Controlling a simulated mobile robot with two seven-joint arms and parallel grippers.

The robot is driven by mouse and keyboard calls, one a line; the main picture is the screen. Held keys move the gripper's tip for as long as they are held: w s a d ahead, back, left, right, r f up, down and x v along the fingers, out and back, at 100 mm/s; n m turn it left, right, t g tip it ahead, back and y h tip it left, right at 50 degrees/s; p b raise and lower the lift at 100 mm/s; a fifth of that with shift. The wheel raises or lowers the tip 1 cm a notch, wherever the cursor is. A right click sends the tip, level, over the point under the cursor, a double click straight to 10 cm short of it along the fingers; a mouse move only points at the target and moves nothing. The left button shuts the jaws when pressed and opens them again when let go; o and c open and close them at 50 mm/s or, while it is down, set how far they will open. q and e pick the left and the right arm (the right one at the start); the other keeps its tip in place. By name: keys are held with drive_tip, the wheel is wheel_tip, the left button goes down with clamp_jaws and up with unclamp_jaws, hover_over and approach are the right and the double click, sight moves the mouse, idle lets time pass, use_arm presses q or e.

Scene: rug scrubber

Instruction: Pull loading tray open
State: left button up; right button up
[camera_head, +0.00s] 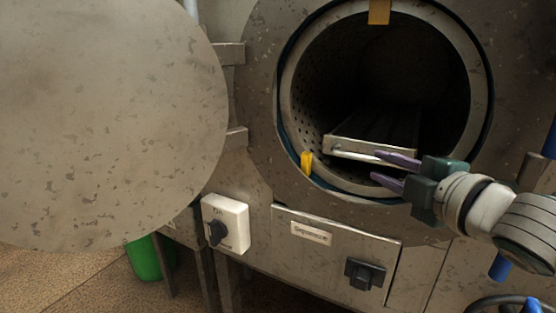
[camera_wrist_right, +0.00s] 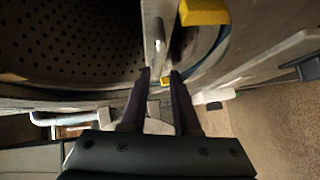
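The loading tray (camera_head: 345,148) is a metal tray lying inside the dark round drum, with its pale front edge facing the opening. My right gripper (camera_head: 377,167) has its purple fingers at the drum mouth, close to the right part of that front edge. In the right wrist view the fingers (camera_wrist_right: 160,76) are apart, and a pale metal bar (camera_wrist_right: 158,45), likely the tray's front edge, lies just ahead of the gap between them. I cannot tell whether the fingers touch it. My left gripper is not in view.
The large round door (camera_head: 110,120) hangs open at left. The drum rim (camera_head: 293,105) surrounds the tray, with yellow tabs (camera_head: 306,162) on it. Below are a white switch box (camera_head: 232,218) and a panel with a black latch (camera_head: 364,273). A green container (camera_head: 143,258) stands lower left.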

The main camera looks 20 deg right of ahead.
sight(366, 159)
drive_tip(key=w, duration=0.2)
drive_tip(key=w+b, duration=0.1)
drive_tip(key=w, duration=0.1)
drive_tip(key=w+f+b, duration=0.1)
drive_tip(key=w, duration=0.1)
drive_tip(key=shift+d, duration=0.2)
drive_tip(key=shift+w+r, duration=0.1)
drive_tip(key=shift+w, duration=0.15)
clamp_jaws()
idle(1.0)
